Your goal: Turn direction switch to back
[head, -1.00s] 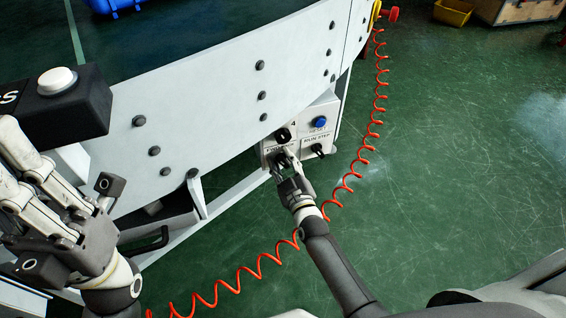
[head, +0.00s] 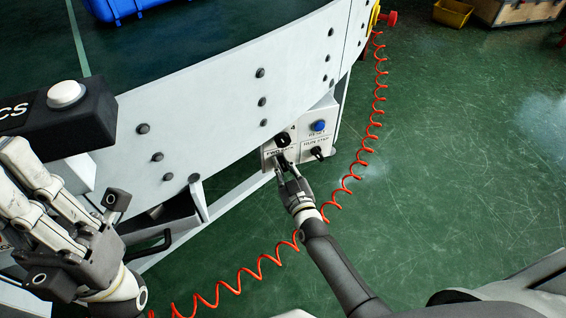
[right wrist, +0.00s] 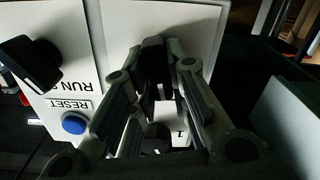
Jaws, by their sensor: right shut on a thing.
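The direction switch is a small dark knob on the white control box (head: 329,112), under the "FWD" label in the head view. My right gripper (head: 281,165) is at this knob, and its fingers hide most of it. In the right wrist view the fingers (right wrist: 153,75) are closed on the dark knob (right wrist: 153,50) from both sides. The exact pointing of the switch cannot be read. My left gripper (head: 22,190) is at the left edge of the head view, its fingers apart and empty, away from the box.
Beside the switch are a "RUN STEP" knob (head: 317,153), a blue reset button (head: 319,126) and another black knob (head: 283,139). A coiled red hose (head: 354,170) hangs near my right arm. The white conveyor side (head: 215,120) rises above.

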